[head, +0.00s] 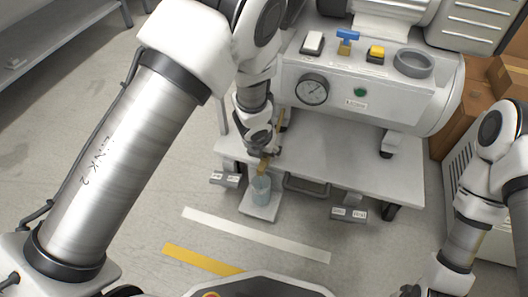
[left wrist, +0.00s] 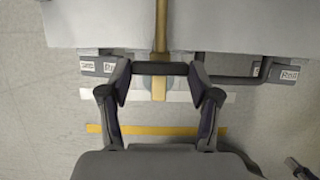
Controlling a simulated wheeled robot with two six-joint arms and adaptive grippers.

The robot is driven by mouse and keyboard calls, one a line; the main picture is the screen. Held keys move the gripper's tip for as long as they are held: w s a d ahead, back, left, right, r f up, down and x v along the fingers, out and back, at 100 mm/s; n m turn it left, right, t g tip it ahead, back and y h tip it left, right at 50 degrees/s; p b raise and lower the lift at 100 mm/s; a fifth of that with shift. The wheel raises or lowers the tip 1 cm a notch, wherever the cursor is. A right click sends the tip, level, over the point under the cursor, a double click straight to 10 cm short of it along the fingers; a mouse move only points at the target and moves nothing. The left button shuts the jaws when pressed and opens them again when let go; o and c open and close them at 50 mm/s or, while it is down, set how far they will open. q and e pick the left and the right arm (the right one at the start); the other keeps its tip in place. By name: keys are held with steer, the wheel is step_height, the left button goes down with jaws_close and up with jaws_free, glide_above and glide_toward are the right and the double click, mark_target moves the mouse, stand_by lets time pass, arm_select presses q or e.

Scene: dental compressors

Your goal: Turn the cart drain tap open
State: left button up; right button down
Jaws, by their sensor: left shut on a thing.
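The drain tap hangs at the front edge of the white cart (head: 345,158). Its brass pipe (left wrist: 160,28) runs down to a dark crossbar handle (left wrist: 160,69), which lies sideways in the left wrist view. My left gripper (head: 264,152) has one finger at each end of this handle and is shut on it. The brass outlet (head: 262,168) points down above a translucent bluish cup (head: 261,190). The wrist and fingers hide most of the tap in the head view. My right gripper (head: 412,291) is at the bottom edge, partly cut off.
The cup stands on a pale square plate (head: 258,212) on the floor. Grey labelled blocks flank the tap, left (head: 224,180) and right (head: 349,214). A dark bar handle (head: 306,187) is close by. The compressor panel (head: 335,105) is above; cardboard boxes (head: 470,105) stand right.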

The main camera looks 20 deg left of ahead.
stand_by(0.4)
arm_select(q)
steer(key=o, duration=1.1)
steer(key=shift+o, duration=0.2)
